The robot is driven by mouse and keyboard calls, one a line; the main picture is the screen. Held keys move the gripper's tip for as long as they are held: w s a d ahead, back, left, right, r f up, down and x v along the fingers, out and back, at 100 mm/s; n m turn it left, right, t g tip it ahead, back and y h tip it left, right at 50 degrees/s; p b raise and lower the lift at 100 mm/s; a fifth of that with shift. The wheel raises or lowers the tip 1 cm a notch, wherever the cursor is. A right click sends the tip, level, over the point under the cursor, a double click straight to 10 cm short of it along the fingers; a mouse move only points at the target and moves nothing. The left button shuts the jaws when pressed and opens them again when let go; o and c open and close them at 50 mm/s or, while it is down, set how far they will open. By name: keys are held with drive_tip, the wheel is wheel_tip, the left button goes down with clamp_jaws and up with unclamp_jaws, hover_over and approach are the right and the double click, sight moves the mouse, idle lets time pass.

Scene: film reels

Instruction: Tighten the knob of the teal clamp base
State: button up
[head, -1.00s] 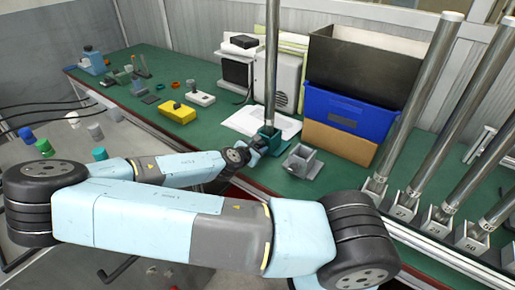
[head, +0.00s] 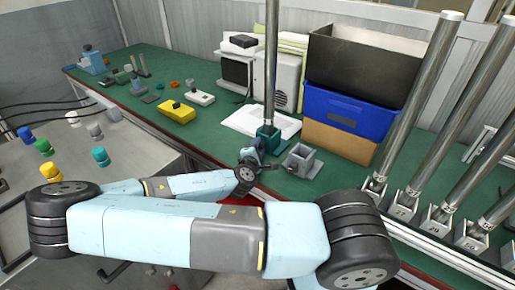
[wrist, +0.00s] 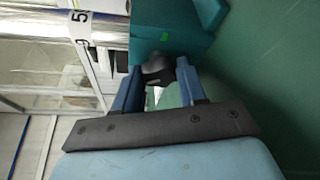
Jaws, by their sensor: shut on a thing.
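The teal clamp base (head: 268,133) stands on the green bench in the head view, with a steel pole (head: 271,72) upright in it. In the wrist view, the teal base (wrist: 172,32) fills the top middle, and the pole (wrist: 103,27) runs off to the left with a number label on it. A black knob (wrist: 156,74) sticks out of the base between my two blue fingers. My gripper (wrist: 158,68) is shut on the knob. In the head view, my gripper (head: 256,148) is at the base's near side; the knob is too small to tell there.
An empty grey clamp base (head: 302,161) stands close to the right. A paper sheet (head: 250,122) lies behind left. A blue crate (head: 345,108) sits in the stack behind right. Several numbered poles (head: 412,125) lean at the right. A yellow box (head: 176,111) is further left.

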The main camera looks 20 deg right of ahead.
drive_tip(key=shift+s+d+f+m+t, duration=0.15)
drive_tip(key=shift+m+t, duration=0.15)
drive_tip(key=shift+m, duration=0.65)
drive_tip(key=shift+a+f+m+t, duration=0.1)
drive_tip(key=shift+m+t, duration=0.2)
drive_tip(key=shift+m, duration=0.65)
drive_tip(key=shift+h, duration=0.3)
drive_tip(key=o, duration=1.1)
drive_tip(key=shift+r, duration=0.1)
drive_tip(key=shift+c, duration=0.2)
